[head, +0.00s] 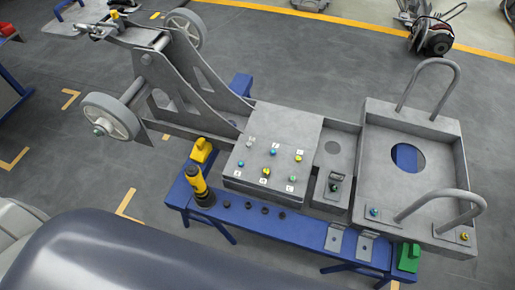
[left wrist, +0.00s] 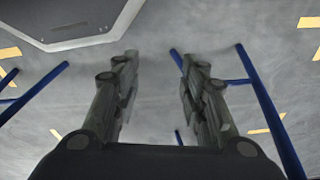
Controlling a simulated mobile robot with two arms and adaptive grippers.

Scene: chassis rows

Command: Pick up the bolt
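A metal chassis (head: 215,120) lies on a blue work table (head: 300,232) in the head view. Small coloured bolt-like heads, such as a blue one (head: 241,163) and a yellow one (head: 298,158), stand beside labels on its raised square plate (head: 290,120). Another blue head (head: 374,212) and a yellow one (head: 464,236) sit on the right-hand frame. Which one is the task's bolt cannot be told. My left gripper (left wrist: 154,56) is open and empty in the left wrist view, with floor and blue bars behind it. My right gripper is not in view.
A yellow and black power tool (head: 199,185) stands at the table's left end. Several small dark round pieces (head: 248,205) and two metal brackets (head: 335,238) lie along the front edge. A green block (head: 408,258) is at the right corner. Two curved handles (head: 432,68) rise from the frame.

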